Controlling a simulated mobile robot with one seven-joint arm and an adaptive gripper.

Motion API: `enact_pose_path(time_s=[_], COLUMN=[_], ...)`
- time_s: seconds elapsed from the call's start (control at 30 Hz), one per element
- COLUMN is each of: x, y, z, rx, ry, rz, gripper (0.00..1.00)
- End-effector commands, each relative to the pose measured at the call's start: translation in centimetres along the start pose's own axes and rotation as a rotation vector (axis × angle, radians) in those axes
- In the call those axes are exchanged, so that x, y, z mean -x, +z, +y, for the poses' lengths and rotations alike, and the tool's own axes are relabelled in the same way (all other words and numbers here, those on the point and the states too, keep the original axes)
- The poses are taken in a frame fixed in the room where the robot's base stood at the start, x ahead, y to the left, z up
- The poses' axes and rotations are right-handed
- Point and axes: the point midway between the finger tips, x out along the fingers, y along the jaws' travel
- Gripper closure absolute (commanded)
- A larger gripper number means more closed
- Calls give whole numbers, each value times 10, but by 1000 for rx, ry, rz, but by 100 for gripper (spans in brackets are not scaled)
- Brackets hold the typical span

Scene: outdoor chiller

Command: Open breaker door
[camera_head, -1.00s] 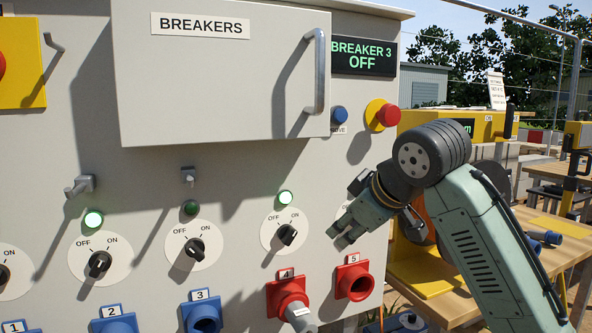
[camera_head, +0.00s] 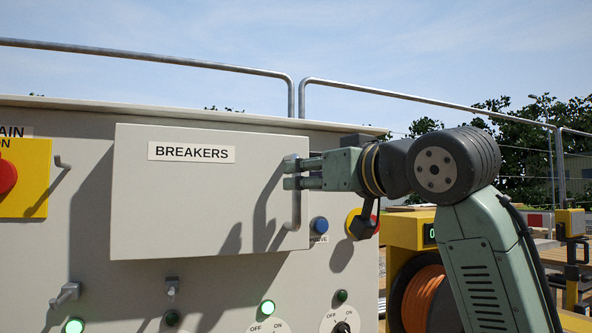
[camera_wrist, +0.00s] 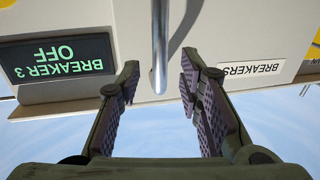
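The breaker door (camera_head: 200,205) is a grey panel labelled BREAKERS, standing closed against the cabinet front. Its vertical metal handle (camera_head: 296,212) is near the door's right edge. My gripper (camera_head: 288,173) is at the upper part of the handle, coming from the right. In the wrist view the handle (camera_wrist: 159,50) hangs between the two fingers of my gripper (camera_wrist: 158,85), which are spread apart with clear space on both sides. The fingers do not press on it. The BREAKERS label (camera_wrist: 250,69) shows upside down there.
A display reading BREAKER 3 OFF (camera_wrist: 55,60) is beside the handle. A blue button (camera_head: 320,225) is right of the door. Green lamps (camera_head: 267,307) and rotary switches (camera_head: 342,328) lie below. A red knob on yellow (camera_head: 8,177) is at left. A yellow machine with an orange reel (camera_head: 424,300) stands right.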

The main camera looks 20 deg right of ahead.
Motion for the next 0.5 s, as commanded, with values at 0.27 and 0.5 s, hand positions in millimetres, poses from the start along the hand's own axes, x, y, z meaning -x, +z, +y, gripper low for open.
enact_pose_path(time_s=[0.27,0.5], x=[-32,-36], y=[-1,1], z=[0,0], rx=[0,1], ry=[1,1], rz=[0,0], gripper=[67,67])
